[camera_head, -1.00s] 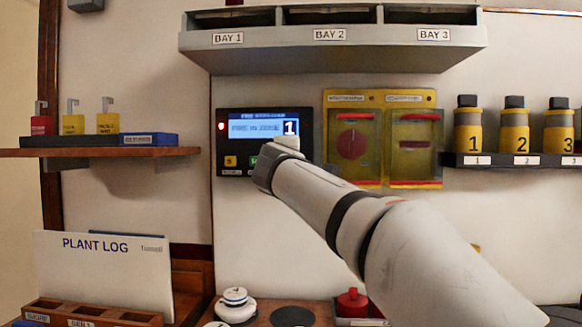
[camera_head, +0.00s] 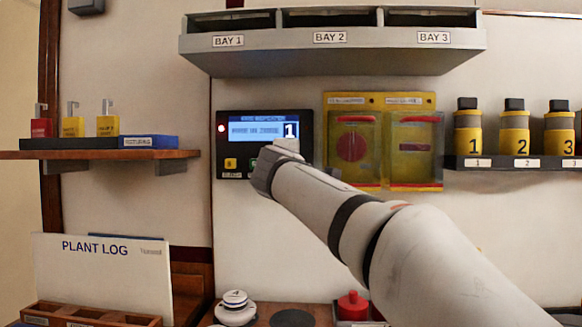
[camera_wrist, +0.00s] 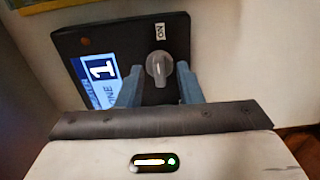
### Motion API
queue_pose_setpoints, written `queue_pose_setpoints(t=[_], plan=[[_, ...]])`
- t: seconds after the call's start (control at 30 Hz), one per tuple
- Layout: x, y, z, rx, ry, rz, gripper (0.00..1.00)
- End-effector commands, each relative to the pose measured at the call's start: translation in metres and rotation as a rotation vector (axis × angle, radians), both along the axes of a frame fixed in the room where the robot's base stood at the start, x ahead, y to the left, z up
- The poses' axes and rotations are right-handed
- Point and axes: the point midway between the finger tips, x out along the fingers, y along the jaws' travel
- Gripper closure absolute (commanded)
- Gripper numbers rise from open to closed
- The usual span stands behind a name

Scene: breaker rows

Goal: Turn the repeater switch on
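A black panel (camera_head: 223,150) on the wall has a lit blue-and-white screen (camera_head: 255,128) showing a large 1, a red light and a yellow button. In the wrist view, a grey rotary switch (camera_wrist: 160,68) stands on this panel (camera_wrist: 125,40), beside the screen (camera_wrist: 97,75). An ON label (camera_wrist: 160,31) sits just past its upper end, and its ridge points roughly toward that label. My gripper (camera_wrist: 159,84) is open, one blue-grey finger on each side of the switch; I cannot tell whether they touch it. In the head view my arm's end hides the switch.
Two yellow-framed covered controls (camera_head: 380,97) are just right of the panel. A grey shelf marked BAY 1 to BAY 3 (camera_head: 330,58) juts out above. Yellow numbered canisters (camera_head: 514,133) stand at right. A wooden shelf (camera_head: 100,154) is at left.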

Motion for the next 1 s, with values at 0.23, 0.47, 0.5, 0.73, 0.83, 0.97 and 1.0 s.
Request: queue_pose_setpoints(t=[0.23,0.47,0.5,0.73,0.83,0.97,1.0], plan=[[-0.043,0.002,0.000,0.001,-0.001,0.003,0.67],[-0.068,0.003,-0.001,0.000,0.000,0.001,0.67],[-0.069,0.003,-0.001,0.001,0.000,0.001,0.67],[-0.071,0.002,0.000,0.001,0.000,0.000,0.67],[-0.070,0.002,0.000,0.000,0.000,0.000,0.67],[-0.070,0.001,0.000,0.004,0.005,-0.003,0.67],[-0.070,-0.003,0.000,0.012,0.015,-0.009,0.67]])
